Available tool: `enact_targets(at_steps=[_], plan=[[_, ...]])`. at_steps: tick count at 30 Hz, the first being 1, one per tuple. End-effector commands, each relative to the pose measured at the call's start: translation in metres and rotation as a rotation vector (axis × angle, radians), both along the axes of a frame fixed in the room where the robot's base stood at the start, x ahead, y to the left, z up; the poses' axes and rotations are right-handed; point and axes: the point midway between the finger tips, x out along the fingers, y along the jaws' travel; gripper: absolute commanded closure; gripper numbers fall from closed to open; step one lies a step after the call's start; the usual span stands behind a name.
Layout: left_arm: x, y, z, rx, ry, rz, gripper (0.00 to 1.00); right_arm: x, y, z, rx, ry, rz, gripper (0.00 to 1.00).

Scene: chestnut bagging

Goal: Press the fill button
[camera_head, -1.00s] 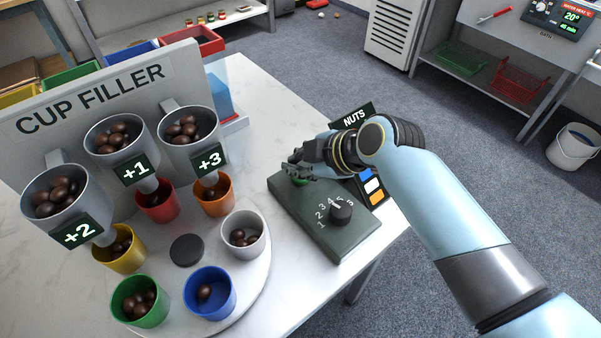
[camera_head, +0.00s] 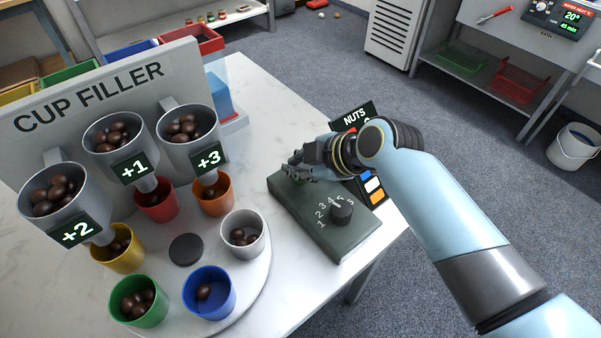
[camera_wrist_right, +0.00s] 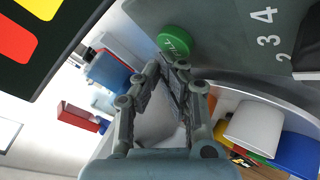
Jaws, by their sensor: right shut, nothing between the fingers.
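The green round fill button (camera_wrist_right: 174,41) sits on the dark control box (camera_head: 318,228); its label reads FILL in the right wrist view. My right gripper (camera_head: 293,170) is shut and empty, low over the far-left end of the box. In the head view its fingers hide most of the button. In the right wrist view the fingertips (camera_wrist_right: 168,68) are close beside the button; whether they touch it I cannot tell. My left gripper is in neither view.
A NUTS display (camera_head: 355,116) and a panel with coloured patches (camera_head: 373,184) stand behind. Several cups with chestnuts stand on a round turntable (camera_head: 255,283) left, under three hoppers.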

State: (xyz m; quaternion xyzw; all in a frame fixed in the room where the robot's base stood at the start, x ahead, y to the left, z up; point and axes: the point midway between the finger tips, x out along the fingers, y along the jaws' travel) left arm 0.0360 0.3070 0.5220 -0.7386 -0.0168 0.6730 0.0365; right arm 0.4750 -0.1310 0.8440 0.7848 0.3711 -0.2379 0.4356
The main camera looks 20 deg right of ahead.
Motion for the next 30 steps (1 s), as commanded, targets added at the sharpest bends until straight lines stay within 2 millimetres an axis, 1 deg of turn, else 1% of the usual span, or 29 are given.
enact_targets(at_steps=[13,30], plan=[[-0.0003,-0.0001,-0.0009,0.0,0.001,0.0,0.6,0.0001,-0.0001,-0.0014,0.0,0.0,0.0,1.0],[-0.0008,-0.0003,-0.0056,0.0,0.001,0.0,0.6,0.0,-0.0002,-0.0086,0.0,0.0,0.0,1.0]])
